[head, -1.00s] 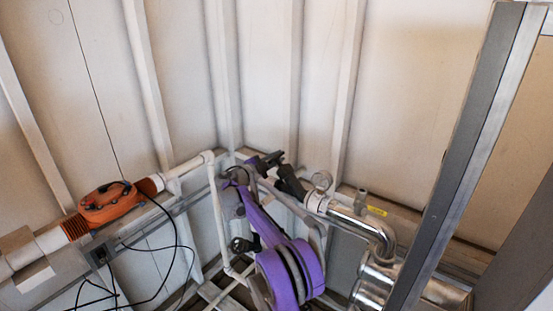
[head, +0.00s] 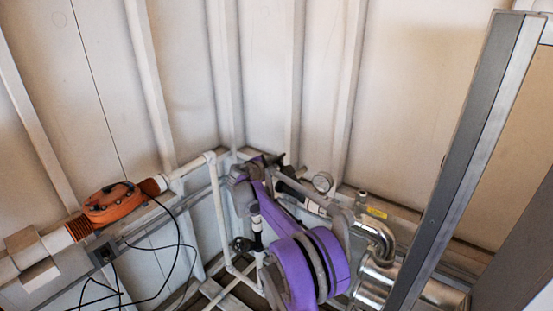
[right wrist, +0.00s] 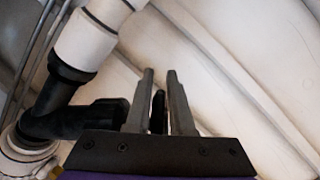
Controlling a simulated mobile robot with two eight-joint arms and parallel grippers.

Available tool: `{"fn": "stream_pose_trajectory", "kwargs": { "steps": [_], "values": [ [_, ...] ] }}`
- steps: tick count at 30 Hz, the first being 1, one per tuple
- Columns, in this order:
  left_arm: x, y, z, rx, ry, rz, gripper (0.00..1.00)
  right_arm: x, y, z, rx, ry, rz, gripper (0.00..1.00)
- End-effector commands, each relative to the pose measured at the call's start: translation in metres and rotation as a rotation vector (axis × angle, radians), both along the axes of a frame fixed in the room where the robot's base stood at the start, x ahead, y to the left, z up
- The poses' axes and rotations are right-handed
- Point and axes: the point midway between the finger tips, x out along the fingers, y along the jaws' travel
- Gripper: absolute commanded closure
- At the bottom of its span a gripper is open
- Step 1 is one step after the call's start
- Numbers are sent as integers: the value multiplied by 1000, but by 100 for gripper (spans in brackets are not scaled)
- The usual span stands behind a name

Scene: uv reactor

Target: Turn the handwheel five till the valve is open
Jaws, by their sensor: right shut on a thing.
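My right gripper (right wrist: 160,74) shows in the right wrist view with its two grey fingers nearly parallel. A thin dark piece (right wrist: 158,112), seemingly the rim of handwheel five, stands between them, and the gripper is shut on it. The rest of the wheel is hidden. The black valve body (right wrist: 60,112) is joined to white pipe at the left of that view. In the head view my purple right arm reaches into the corner and covers most of the gripper and the wheel. How far the valve is open cannot be seen. My left gripper is not in view.
A round gauge (head: 322,182) and shiny metal pipes (head: 375,235) stand just right of my arm. An orange device (head: 113,203) on a white pipe, with loose black cables (head: 180,225), is at the left. A grey post (head: 465,150) crosses the right side. Panelled walls close the corner.

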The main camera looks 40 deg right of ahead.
Motion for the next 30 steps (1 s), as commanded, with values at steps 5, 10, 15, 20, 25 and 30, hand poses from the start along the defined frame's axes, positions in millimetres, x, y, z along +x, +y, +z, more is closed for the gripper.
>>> {"fn": "stream_pose_trajectory", "kwargs": {
  "steps": [5, 10, 15, 20, 25, 30],
  "values": [
    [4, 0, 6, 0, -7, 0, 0, -1, 6, 0, 115, 29, 117, 100],
    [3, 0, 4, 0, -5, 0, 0, -2, 12, -2, 223, 61, 231, 100],
    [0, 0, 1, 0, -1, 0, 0, -4, 18, -3, 330, 92, 338, 100],
    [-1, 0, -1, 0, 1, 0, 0, -6, 23, -1, 430, 120, 441, 100],
    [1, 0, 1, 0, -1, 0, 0, -9, 28, 0, 536, 152, 552, 100],
    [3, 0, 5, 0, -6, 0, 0, -12, 34, 3, 647, 185, 668, 100]
  ]
}}
